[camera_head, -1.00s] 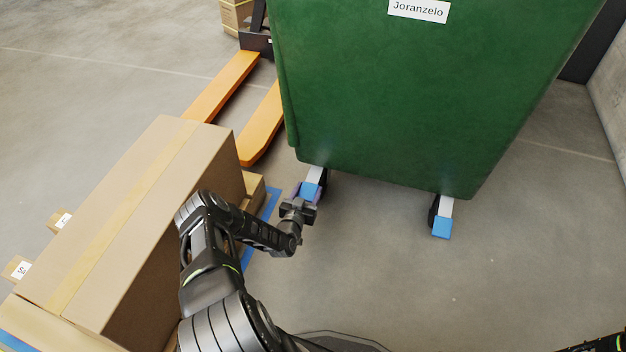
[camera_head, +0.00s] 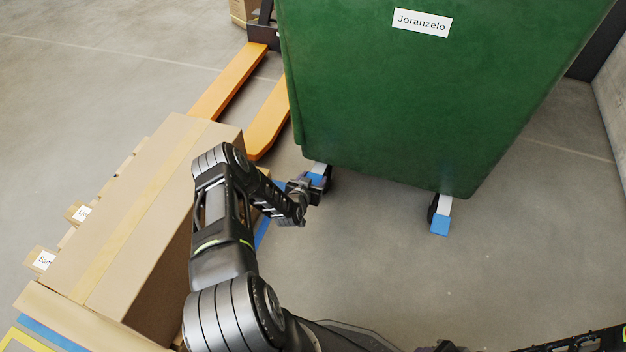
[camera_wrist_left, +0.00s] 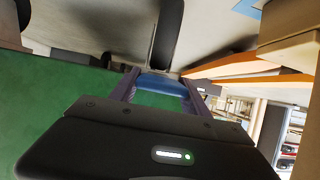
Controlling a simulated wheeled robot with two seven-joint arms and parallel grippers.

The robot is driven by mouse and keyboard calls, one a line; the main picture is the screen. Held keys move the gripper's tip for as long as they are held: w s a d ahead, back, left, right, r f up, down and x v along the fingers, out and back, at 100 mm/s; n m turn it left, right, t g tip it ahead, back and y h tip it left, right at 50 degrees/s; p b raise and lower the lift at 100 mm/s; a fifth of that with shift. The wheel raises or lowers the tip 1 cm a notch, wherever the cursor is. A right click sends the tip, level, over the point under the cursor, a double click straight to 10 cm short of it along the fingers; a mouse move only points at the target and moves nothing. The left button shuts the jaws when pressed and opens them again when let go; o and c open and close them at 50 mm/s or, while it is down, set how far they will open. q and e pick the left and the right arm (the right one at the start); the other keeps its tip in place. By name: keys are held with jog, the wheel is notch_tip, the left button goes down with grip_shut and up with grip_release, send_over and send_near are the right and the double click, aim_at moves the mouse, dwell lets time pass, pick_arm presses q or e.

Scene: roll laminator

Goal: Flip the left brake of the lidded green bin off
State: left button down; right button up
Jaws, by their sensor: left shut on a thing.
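The green bin (camera_head: 420,100) stands at the top centre with a white label reading Joranzelo. Its left brake is a blue pedal (camera_head: 318,174) on a pale lever under the bin's lower left corner. My left gripper (camera_head: 308,187) is shut on this pedal and partly hides it. The left wrist view shows the blue pedal (camera_wrist_left: 160,86) between the two purple fingers (camera_wrist_left: 160,92). The right brake, another blue pedal (camera_head: 439,225), hangs from the other front caster. A dark, purplish part of what looks like my right gripper (camera_head: 441,347) shows at the bottom edge, mostly cut off.
A large cardboard box (camera_head: 135,225) stands left, close beside my left arm. An orange pallet jack's forks (camera_head: 228,82) lie behind it, left of the bin. A grey wall (camera_head: 610,110) is at the far right. The floor in front of the bin is clear.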

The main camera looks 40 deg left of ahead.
pick_arm(q)
jog(key=shift+w+a+r, duration=0.15)
jog(key=shift+r, duration=0.1)
jog(key=c, duration=0.9)
grip_release()
jog(key=o, duration=0.4)
jog(key=shift+f, duration=0.1)
jog(key=shift+p+v, duration=0.35)
jog(key=shift+v, duration=0.4)
jog(key=p+v, duration=0.2)
jog(key=v, duration=0.4)
jog(key=shift+s, duration=0.25)
